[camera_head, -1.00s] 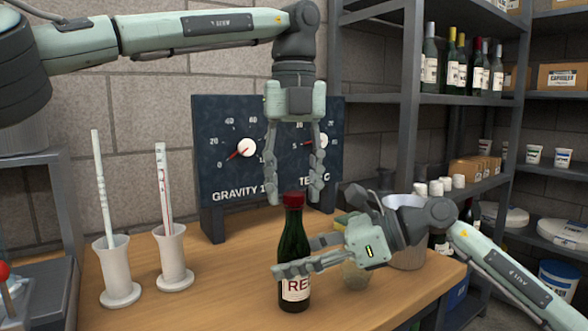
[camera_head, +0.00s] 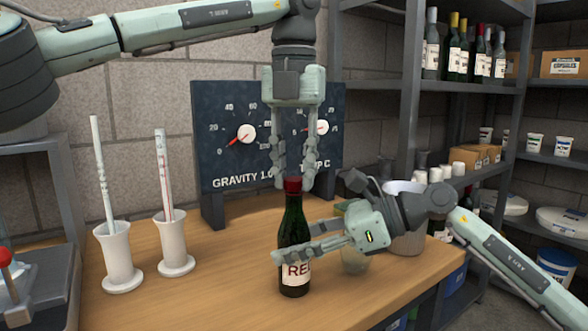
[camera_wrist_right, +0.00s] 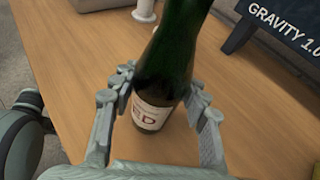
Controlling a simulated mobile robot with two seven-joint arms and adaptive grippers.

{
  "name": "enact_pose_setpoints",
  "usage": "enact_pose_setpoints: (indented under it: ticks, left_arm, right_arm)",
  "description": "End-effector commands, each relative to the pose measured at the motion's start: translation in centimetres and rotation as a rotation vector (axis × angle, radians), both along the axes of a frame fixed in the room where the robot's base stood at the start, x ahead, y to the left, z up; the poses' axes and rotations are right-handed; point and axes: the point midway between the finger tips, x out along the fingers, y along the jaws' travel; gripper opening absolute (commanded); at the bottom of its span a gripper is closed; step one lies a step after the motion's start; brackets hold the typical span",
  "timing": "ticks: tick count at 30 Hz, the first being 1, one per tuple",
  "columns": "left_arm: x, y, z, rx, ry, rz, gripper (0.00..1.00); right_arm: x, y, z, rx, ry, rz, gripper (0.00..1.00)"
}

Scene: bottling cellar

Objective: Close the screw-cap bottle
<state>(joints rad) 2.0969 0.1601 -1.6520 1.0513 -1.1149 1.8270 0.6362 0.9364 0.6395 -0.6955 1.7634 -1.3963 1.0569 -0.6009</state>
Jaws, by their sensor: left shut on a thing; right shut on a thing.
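The bottle (camera_head: 292,228) is dark green with a white label reading "RE" and stands upright on the wooden table. Its red cap (camera_head: 292,184) sits at the top of the neck. My left gripper (camera_head: 293,184) points straight down from above, its fingers shut on the red cap from both sides. My right gripper (camera_head: 283,254) comes in from the right and is shut on the bottle around its body. In the right wrist view the bottle (camera_wrist_right: 172,62) stands between the two fingers (camera_wrist_right: 160,92), with part of its label showing below. The cap is outside that view.
Two white cylinder stands (camera_head: 118,258) (camera_head: 173,244) with tall instruments are at the left of the table (camera_head: 215,290). A dark gauge panel (camera_head: 230,140) stands behind the bottle. A glass jar (camera_head: 355,258) and a pale bucket (camera_head: 408,242) are behind my right gripper. The front table area is clear.

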Motion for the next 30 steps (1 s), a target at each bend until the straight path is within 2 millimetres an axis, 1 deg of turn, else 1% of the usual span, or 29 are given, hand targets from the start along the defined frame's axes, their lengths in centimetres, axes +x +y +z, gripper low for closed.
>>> enact_pose_setpoints:
  ticks: [1,9,12,16,17,21,22,27,30]
  left_arm:
    - [-0.02,-0.04,-0.09,-0.002,0.003,-0.130,0.00]
    - [-0.02,-0.04,-0.13,-0.001,0.001,-0.853,0.00]
    - [-0.02,-0.05,-0.13,-0.001,0.000,-1.103,0.00]
    - [-0.02,-0.05,-0.14,0.000,0.000,-1.349,0.00]
    - [-0.01,-0.04,-0.11,0.001,-0.001,-1.370,0.00]
    - [-0.01,-0.03,-0.09,0.001,0.000,-1.360,0.00]
    - [-0.01,-0.03,-0.09,0.001,0.000,-1.359,0.30]
    - [-0.02,-0.03,-0.09,0.001,0.000,-1.358,0.50]
    - [-0.02,-0.03,-0.09,0.001,0.000,-1.358,0.50]
  right_arm:
    - [0.01,-0.01,-0.04,-0.001,0.000,0.000,0.00]
    - [0.00,-0.01,-0.04,-0.001,0.000,0.000,0.00]
    - [0.00,-0.01,-0.04,-0.001,0.000,0.000,0.00]
    - [0.01,-0.01,-0.04,-0.001,0.000,0.000,0.00]
    - [0.01,-0.01,-0.04,-0.001,0.000,0.000,0.00]
    - [0.01,-0.01,-0.04,-0.001,0.000,0.000,0.00]
    - [0.01,-0.01,-0.04,-0.001,0.000,0.000,0.00]
    - [0.01,-0.01,-0.04,-0.001,0.000,0.000,0.00]
    - [0.01,-0.01,-0.04,-0.001,0.000,0.000,0.00]
